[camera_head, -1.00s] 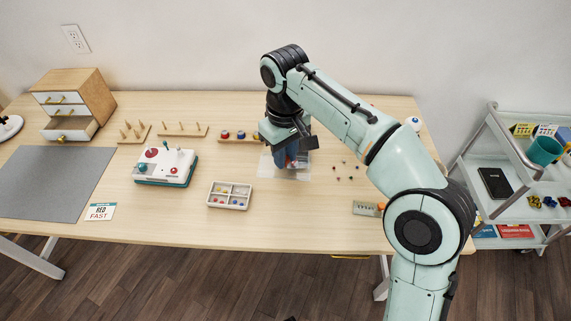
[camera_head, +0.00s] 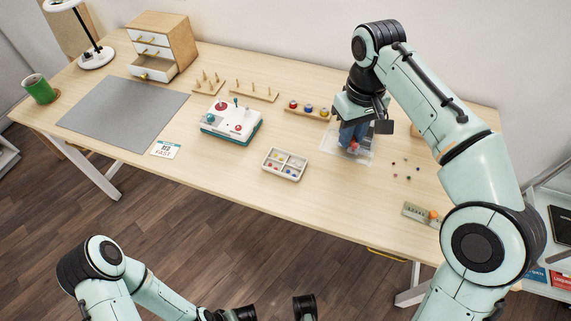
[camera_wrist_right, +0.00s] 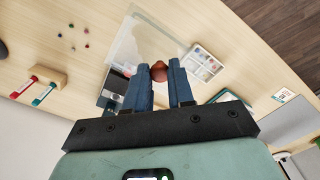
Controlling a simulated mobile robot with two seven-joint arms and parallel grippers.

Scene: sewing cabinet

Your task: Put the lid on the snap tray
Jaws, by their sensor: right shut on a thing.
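The snap tray is a small white tray (camera_head: 284,176) with compartments holding small coloured pieces. It lies open on the table, left of my right gripper in the head view, and shows in the wrist view (camera_wrist_right: 196,58). The lid is a clear flat sheet (camera_head: 330,146) with a red-brown knob (camera_wrist_right: 158,73). My right gripper (camera_head: 352,143) points down with its blue fingers shut on the knob. The clear sheet spreads under the fingers in the wrist view (camera_wrist_right: 128,42). I cannot tell whether it touches the table.
Left of the tray stands a white and teal box with knobs (camera_head: 230,125). Behind are peg racks (camera_head: 254,91) and a rack with coloured pieces (camera_head: 308,109). Small beads (camera_head: 407,168) lie to the right. Bare table surrounds the tray.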

